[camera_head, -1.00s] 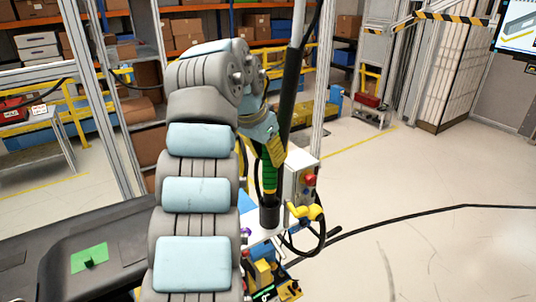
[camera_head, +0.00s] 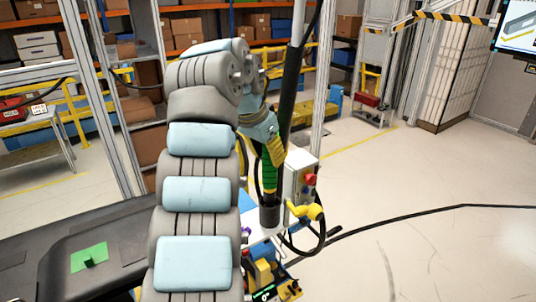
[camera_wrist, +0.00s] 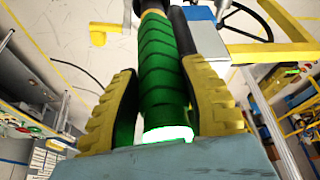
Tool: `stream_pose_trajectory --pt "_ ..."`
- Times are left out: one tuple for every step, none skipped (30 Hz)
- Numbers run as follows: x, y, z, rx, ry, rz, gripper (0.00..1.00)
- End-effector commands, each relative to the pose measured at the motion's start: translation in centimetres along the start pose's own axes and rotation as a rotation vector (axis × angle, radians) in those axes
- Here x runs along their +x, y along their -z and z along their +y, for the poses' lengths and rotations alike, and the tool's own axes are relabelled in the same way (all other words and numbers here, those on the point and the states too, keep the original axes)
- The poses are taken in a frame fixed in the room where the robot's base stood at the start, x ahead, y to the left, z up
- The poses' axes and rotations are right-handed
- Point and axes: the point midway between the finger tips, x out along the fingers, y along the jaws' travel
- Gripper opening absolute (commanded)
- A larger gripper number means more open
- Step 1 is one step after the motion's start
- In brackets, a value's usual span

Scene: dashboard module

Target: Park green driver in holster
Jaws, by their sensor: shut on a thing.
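The green driver (camera_head: 268,180) stands about upright at the right of my arm in the head view. My gripper (camera_head: 272,150) is shut on its upper part. In the wrist view, my gripper's yellow-backed fingers (camera_wrist: 159,72) press on both sides of the ribbed green driver (camera_wrist: 160,50), which has a bright ring at its near end. A black cylindrical holster (camera_head: 270,214) is directly under the driver in the head view. The driver's lower end meets the holster's top; how deep it sits inside is hidden.
A grey control box (camera_head: 300,176) with a red button stands close right of the driver. A yellow handle-like part (camera_head: 305,211) and looping black cables are beside the holster. The dark dashboard (camera_head: 75,255) with a green block (camera_head: 90,256) is at lower left. Open floor lies right.

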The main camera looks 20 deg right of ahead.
Motion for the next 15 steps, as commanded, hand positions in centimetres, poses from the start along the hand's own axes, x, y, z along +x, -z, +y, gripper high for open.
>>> stream_pose_trajectory --pt "0.03 0.00 -0.01 0.000 0.001 0.001 0.03" --pt "0.06 -0.02 -0.02 0.000 0.001 0.001 0.03" --pt "0.10 -0.03 -0.02 0.000 0.001 0.001 0.03" --pt "0.14 -0.05 -0.02 0.000 0.001 0.001 0.03" --pt "0.17 -0.06 -0.01 0.000 0.001 0.001 0.03" --pt "0.21 -0.07 -0.02 0.000 0.001 0.001 0.03" --pt "0.24 -0.09 -0.02 0.000 0.001 0.001 0.03" --pt "0.27 -0.10 -0.02 0.000 0.001 0.001 0.03" --pt "0.32 -0.12 -0.02 0.000 0.001 0.001 0.03" --pt "0.34 -0.13 -0.02 0.000 0.001 0.001 0.03" --pt "0.38 -0.15 -0.02 0.000 0.001 0.001 0.03" --pt "0.42 -0.17 -0.02 0.000 0.001 0.001 0.03" --pt "0.46 -0.18 -0.02 0.000 0.001 0.001 0.03" --pt "0.49 -0.19 -0.02 0.000 0.001 0.001 0.03" --pt "0.53 -0.21 -0.02 0.000 0.001 0.001 0.03"
